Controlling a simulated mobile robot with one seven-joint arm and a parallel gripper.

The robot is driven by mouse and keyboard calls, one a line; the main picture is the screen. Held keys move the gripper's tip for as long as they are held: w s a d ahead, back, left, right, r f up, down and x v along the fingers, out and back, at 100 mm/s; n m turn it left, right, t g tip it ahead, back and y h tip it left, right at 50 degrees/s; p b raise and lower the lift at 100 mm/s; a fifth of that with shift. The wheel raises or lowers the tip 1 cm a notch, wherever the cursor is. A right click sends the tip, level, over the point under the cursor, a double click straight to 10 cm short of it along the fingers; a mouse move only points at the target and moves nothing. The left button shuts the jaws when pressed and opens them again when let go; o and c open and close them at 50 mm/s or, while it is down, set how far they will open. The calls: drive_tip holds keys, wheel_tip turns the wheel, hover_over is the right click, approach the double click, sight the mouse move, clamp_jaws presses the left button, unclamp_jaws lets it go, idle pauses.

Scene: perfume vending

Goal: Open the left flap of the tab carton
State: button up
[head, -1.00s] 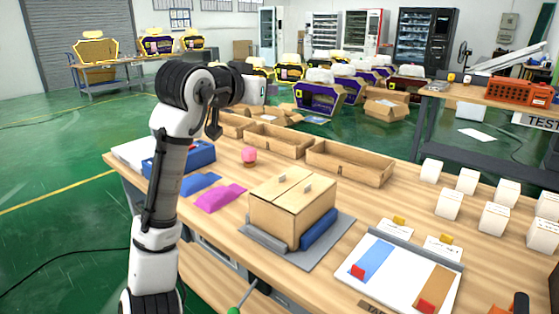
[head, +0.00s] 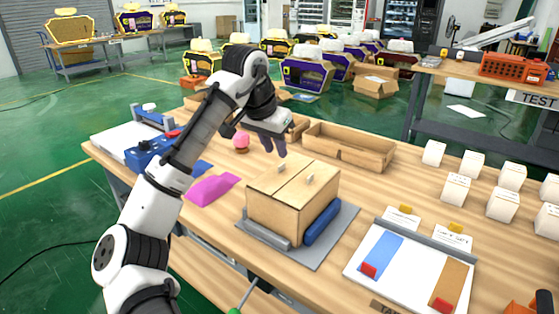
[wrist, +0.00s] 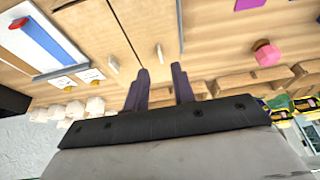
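The tab carton (head: 290,205) is a light wooden-looking box standing on a grey base plate. Its top has two closed flaps, each with a small upright tab. The left flap (head: 268,178) bears the left tab (head: 281,168); the right tab (head: 310,178) is beside it. In the wrist view the left flap's tab (wrist: 158,52) is just beyond my fingertips, and the right flap's tab (wrist: 113,64) is to the left. My gripper (head: 276,152) is above and behind the carton's left side, its dark fingers pointing down. In the wrist view my gripper (wrist: 161,68) is open and empty.
A blue roll (head: 322,221) and a grey bar (head: 263,234) flank the carton. Wooden trays (head: 348,152) lie behind it. A white board (head: 408,268) and white boxes (head: 456,189) are to the right.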

sight(280, 166)
drive_tip(key=x, duration=0.5)
drive_tip(key=shift+w+d+f, duration=0.1)
drive_tip(key=shift+w+f, duration=0.05)
drive_tip(key=shift+f, duration=0.15)
clamp_jaws()
idle(1.1)
